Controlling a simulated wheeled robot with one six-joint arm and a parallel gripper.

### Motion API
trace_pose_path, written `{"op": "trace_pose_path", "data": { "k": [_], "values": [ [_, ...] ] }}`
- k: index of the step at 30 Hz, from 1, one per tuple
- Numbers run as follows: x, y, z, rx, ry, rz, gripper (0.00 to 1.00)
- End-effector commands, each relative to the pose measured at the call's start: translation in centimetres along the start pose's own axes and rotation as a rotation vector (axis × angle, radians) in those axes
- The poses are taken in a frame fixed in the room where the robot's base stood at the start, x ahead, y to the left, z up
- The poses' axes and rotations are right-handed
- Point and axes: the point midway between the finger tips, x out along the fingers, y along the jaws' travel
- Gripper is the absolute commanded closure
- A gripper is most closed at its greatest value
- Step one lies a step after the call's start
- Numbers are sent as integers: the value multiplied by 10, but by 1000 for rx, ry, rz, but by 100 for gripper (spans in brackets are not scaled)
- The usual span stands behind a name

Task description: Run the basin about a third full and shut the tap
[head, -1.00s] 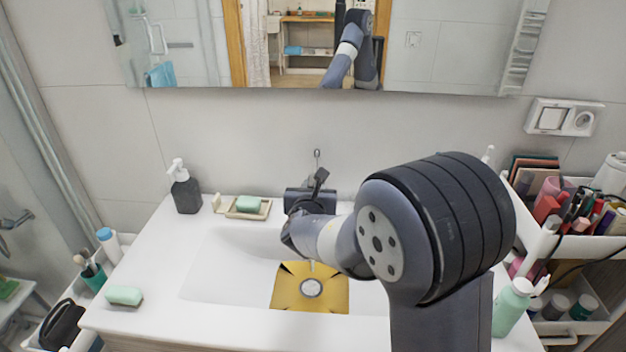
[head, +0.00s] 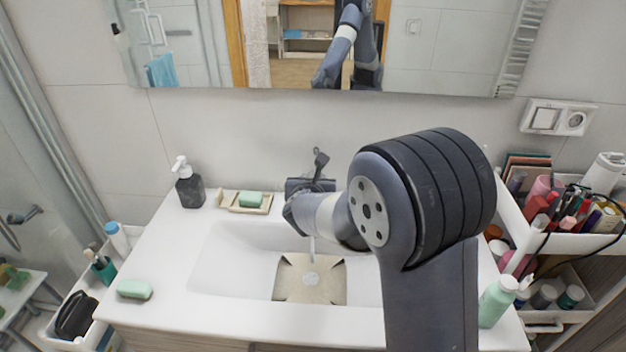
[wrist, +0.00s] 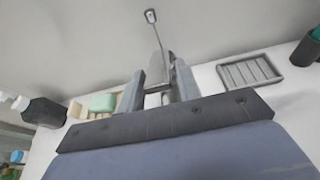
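The white basin (head: 225,268) is set in the counter, with a pale tan patch (head: 330,285) around its drain (head: 310,279). A thin, pale stream (head: 312,248) seems to fall from the tap toward the drain. I cannot make out a water level. The tap is mostly hidden behind my arm in the head view; its lever (head: 320,160) stands up behind my gripper (head: 298,208). In the wrist view the lever (wrist: 158,36) rises beyond the fingers of my gripper (wrist: 160,88). The fingers are apart on either side of the tap; contact is unclear.
A dark soap dispenser (head: 190,190) and a soap dish (head: 245,203) stand behind the basin on the left. A green soap (head: 134,290) lies front left. A mint bottle (head: 497,302) and a crowded cart (head: 565,240) are at right. The mirror (head: 430,50) hangs above.

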Motion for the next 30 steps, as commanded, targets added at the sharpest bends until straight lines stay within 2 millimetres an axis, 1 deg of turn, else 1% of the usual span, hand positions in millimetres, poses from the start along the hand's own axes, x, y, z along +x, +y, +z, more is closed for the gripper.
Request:
{"op": "trace_pose_path", "data": {
  "k": [1, 4, 11, 14, 17, 20, 27, 30],
  "values": [
    [0, 0, 0, 0, 0, 0, 63],
    [0, 0, 0, -1, 0, 0, 55],
    [-1, 0, 0, -1, -1, 1, 55],
    [-4, 0, 0, -1, -1, 1, 55],
    [-14, 1, 0, -2, -3, 2, 55],
    [-29, 1, 0, -1, -3, 3, 55],
    [-73, 1, 0, -1, -3, 3, 55],
    [-87, 1, 0, -1, -3, 4, 55]
  ]
}}
